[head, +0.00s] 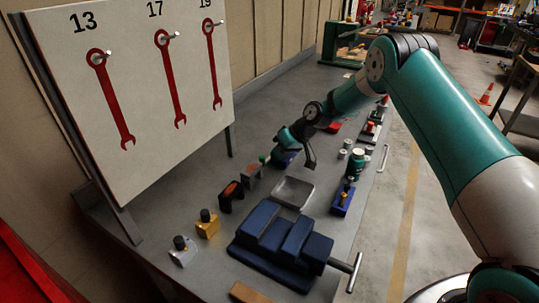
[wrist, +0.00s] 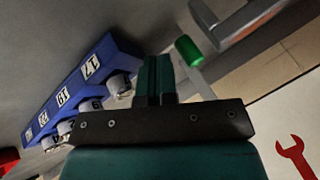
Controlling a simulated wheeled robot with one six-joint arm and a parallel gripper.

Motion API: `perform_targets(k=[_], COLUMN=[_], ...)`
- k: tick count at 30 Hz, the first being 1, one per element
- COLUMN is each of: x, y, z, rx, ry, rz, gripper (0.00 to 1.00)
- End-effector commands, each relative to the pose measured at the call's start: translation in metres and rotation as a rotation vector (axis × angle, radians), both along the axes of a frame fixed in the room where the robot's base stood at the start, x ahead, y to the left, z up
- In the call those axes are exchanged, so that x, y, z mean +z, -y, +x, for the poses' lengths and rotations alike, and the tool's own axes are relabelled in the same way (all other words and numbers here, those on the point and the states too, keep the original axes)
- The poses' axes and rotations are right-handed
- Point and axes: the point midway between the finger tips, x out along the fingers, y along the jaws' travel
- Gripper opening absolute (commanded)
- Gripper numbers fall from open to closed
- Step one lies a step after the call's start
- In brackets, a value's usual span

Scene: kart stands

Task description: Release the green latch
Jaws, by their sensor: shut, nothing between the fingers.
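The green latch shows in the wrist view as a green cylindrical grip (wrist: 188,50) on a pale metal lever, whose lower end is hidden behind my gripper. In the head view it is a small green spot (head: 263,158) on the bench near the board. My gripper (wrist: 154,78) is shut and empty, with its teal fingers just left of the green grip in the wrist view. I cannot tell whether they touch it. In the head view my gripper (head: 276,151) is low over the bench beside the latch, its fingertips hard to make out.
A blue rack (wrist: 85,85) with numbered labels and metal sockets lies close left of the fingers. A grey metal part (wrist: 235,22) is right of the latch. The wrench board (head: 140,100), a shallow tray (head: 293,192) and a blue vise-like block (head: 282,243) crowd the bench.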

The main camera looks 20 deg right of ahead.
Motion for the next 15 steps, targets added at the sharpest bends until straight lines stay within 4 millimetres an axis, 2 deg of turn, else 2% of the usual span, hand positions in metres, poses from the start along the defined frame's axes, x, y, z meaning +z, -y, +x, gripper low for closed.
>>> perform_targets(k=[1,5,10,15], x=[0.000,0.001,0.012,0.033], y=[-0.010,-0.019,-0.014,0.001], z=[-0.001,0.000,-0.001,-0.004], rx=[0.014,0.025,0.026,0.024], ry=[0.000,0.002,0.004,0.004], rz=[0.001,0.001,0.002,0.001], gripper=[0.00,0.00,0.00,0.00])
